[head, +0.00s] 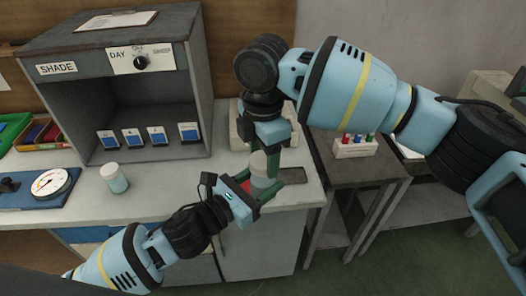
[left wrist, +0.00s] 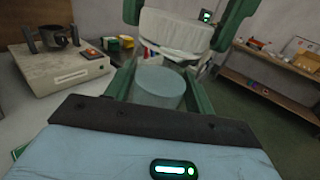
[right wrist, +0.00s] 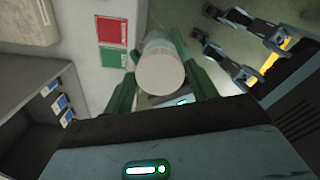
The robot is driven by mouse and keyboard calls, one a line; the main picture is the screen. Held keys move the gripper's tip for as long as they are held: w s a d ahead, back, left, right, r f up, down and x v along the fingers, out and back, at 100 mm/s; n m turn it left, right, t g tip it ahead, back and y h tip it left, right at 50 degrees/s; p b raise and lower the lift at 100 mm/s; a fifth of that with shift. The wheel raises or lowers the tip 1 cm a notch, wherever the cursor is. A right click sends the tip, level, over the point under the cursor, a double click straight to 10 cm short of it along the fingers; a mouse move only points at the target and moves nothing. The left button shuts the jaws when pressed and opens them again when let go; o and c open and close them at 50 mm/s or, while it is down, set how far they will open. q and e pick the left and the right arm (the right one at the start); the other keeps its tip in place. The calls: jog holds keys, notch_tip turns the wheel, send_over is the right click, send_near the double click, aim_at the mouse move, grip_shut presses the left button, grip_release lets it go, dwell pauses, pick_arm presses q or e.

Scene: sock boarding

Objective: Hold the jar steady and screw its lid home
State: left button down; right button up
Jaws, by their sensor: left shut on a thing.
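The jar (head: 263,182) is a pale translucent blue cylinder. My left gripper (head: 252,190) is shut on it and holds it over the bench's front right; the jar also shows between the green fingers in the left wrist view (left wrist: 160,86). The white lid (head: 258,161) is above the jar, held between the fingers of my right gripper (head: 273,158), which point down. The lid's round top faces the camera in the right wrist view (right wrist: 160,73). In the left wrist view a small gap shows between the lid (left wrist: 175,32) and the jar's top.
A second jar with a white lid (head: 115,178) stands on the bench at left, by a dial gauge (head: 50,183). A grey shade booth (head: 190,60) stands behind. A rack of coloured bottles (head: 355,148) is on the side table. A dark flat pad (head: 290,175) lies near the grippers.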

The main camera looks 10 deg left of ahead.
jog(key=c, duration=0.7)
jog(key=o, duration=1.2)
notch_tip(320, 180, up, 12)
